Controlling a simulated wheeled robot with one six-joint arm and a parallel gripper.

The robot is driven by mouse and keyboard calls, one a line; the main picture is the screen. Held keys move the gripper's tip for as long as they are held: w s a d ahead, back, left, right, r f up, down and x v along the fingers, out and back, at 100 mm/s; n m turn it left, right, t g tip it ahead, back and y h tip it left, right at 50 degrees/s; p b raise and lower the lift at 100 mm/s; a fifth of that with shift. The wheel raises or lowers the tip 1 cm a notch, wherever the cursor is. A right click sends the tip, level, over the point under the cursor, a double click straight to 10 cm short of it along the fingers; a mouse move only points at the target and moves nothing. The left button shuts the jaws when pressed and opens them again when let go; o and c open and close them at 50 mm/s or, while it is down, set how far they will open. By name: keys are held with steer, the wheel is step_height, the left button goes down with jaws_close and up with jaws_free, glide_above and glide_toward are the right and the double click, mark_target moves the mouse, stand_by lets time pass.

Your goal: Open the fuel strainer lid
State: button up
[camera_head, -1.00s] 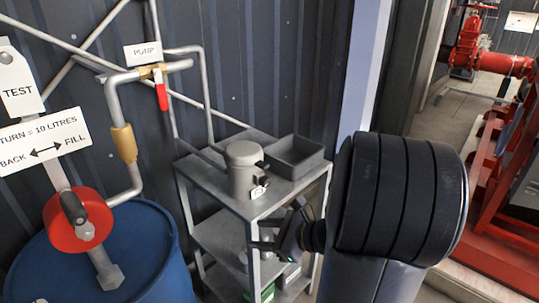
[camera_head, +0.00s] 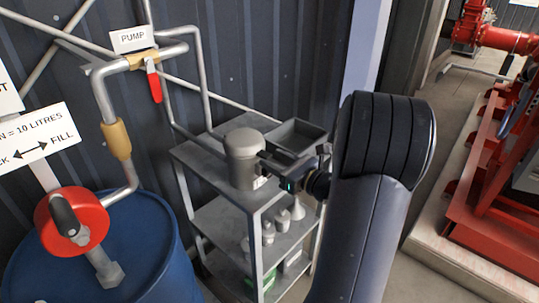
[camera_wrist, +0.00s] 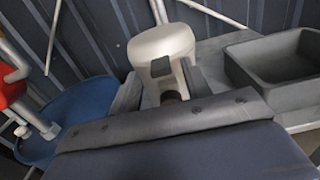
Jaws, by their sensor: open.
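The fuel strainer (camera_head: 243,162) is a grey upright cylinder with a wider rounded lid (camera_head: 243,138) on the top of a grey metal shelf unit. The lid sits down on the body. In the wrist view the pale lid (camera_wrist: 160,42) is straight ahead, with a small dark block (camera_wrist: 161,68) on its near side. My gripper (camera_head: 266,167) is open at the strainer's right side, close to the dark block. In the wrist view its fingers (camera_wrist: 163,92) show on either side of the strainer's body. I cannot tell whether they touch it.
A grey open tray (camera_head: 297,137) stands behind and right of the strainer. The shelf unit (camera_head: 195,158) holds several small items lower down. A blue drum (camera_head: 150,240) with a red valve wheel (camera_head: 50,222) is at left. A pipe with a red lever (camera_head: 154,85) runs along the dark wall.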

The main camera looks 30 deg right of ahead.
mark_target(249, 143)
steer(key=shift+x, duration=1.25)
steer(key=shift+c, duration=0.3)
jaws_close()
